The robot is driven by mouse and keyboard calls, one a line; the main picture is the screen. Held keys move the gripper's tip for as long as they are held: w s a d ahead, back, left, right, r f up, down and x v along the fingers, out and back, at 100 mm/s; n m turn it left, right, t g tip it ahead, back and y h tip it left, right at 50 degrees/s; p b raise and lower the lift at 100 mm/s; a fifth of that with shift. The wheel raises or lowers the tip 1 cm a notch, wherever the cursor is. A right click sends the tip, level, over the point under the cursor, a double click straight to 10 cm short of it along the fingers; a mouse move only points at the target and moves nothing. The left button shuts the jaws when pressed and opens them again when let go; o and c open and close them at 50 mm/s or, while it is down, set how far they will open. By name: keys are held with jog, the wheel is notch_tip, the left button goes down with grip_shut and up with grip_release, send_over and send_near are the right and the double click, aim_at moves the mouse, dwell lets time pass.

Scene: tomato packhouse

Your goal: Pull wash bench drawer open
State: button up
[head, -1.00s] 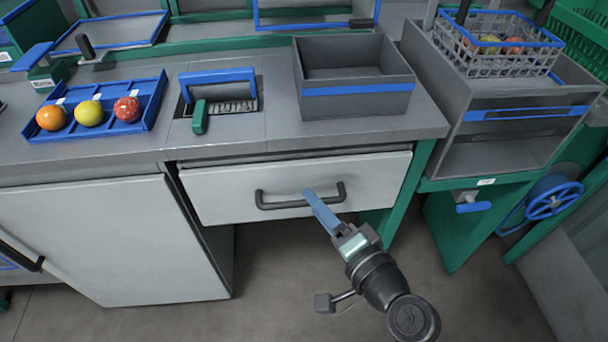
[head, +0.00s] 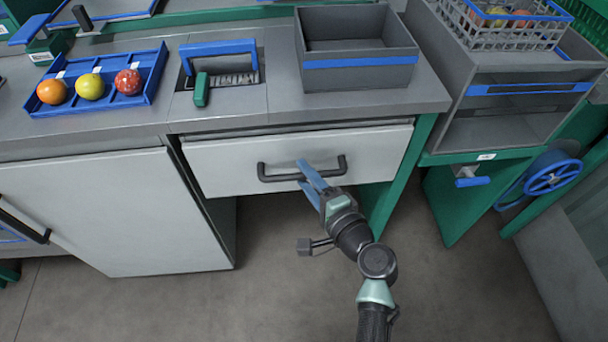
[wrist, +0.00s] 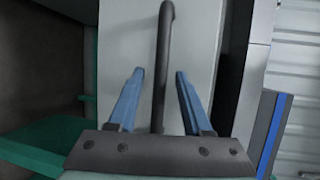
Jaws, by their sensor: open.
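The wash bench drawer (head: 225,165) has a pale grey front with a black bar handle (head: 275,178). The drawer front sits under the worktop, with a narrow dark gap along its top edge. My gripper (head: 306,176) is open at the right half of the handle, its blue fingers pointing at the drawer front. In the wrist view the handle (wrist: 164,60) runs between the two open fingers (wrist: 156,75), with space visible on both sides. The fingers do not close on it. The wrist view also shows the drawer front (wrist: 190,40) behind the handle.
On the worktop are a blue tray (head: 150,95) with three tomatoes, a grey bin (head: 360,80) and a blue-handled slotted unit (head: 220,48). A white cabinet door (head: 90,215) is left of the drawer. A green bench leg (head: 400,185) stands right of it. The floor in front is clear.

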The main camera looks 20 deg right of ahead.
jog(key=shift+w+f, duration=0.1)
jog(key=shift+w, duration=0.5)
grip_shut()
dwell(1.1)
